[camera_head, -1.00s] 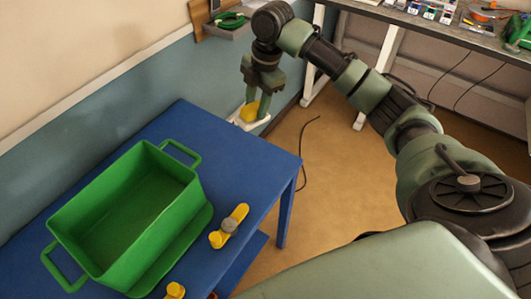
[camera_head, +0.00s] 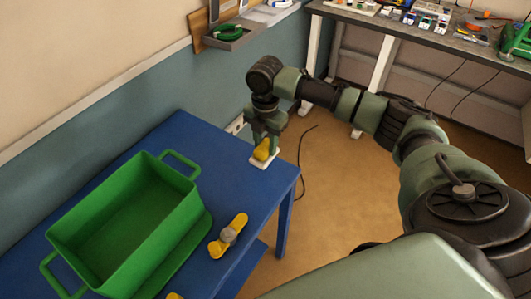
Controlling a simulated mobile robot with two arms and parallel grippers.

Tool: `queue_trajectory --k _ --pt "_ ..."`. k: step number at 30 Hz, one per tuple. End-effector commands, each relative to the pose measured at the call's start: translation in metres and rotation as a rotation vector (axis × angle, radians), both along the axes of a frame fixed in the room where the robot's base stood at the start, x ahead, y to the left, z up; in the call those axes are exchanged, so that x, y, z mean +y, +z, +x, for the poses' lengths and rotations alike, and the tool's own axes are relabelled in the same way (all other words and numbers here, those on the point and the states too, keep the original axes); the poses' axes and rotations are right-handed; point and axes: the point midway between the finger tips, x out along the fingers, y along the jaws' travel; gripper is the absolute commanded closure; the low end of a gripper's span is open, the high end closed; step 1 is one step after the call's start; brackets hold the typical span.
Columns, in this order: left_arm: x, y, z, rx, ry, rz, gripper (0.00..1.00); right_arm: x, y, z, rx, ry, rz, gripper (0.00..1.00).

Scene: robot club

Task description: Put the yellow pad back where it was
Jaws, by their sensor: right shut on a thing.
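My right gripper (camera_head: 267,136) points down over the far right part of the blue table (camera_head: 205,150). It is shut on the yellow pad (camera_head: 262,149), which shows as a yellow lump with a flat white piece (camera_head: 263,162) under it. The gripper hides part of its top. I cannot tell whether the white piece touches the table top or is just above it. My left gripper is not in view.
A green crate (camera_head: 185,222) stands on the table's left part. A yellow bar (camera_head: 238,221) with a grey knob lies right of it, near the table edge. The table between crate and pad is clear. A wall shelf (camera_head: 235,38) is behind.

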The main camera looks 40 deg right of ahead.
Motion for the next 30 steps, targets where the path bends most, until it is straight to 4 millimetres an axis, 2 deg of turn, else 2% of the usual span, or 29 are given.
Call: queue_trajectory --k 12,19,20,21,22,30 --pt "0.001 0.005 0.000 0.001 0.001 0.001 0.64 0.000 -0.047 0.000 0.000 0.000 0.000 1.00" --pt "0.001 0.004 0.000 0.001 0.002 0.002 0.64 0.000 -0.049 0.000 0.000 0.000 -0.001 1.00" --pt "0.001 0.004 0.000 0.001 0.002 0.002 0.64 0.000 -0.049 0.000 0.001 0.000 -0.001 0.56" --pt "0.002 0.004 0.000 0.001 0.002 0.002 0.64 0.000 -0.049 0.000 0.001 0.000 -0.001 0.45" --pt "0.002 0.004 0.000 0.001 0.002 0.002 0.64 0.000 -0.049 0.000 0.001 0.000 -0.001 0.43" --pt "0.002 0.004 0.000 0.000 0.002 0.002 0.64 0.000 -0.048 0.000 -0.001 -0.001 -0.001 0.43"
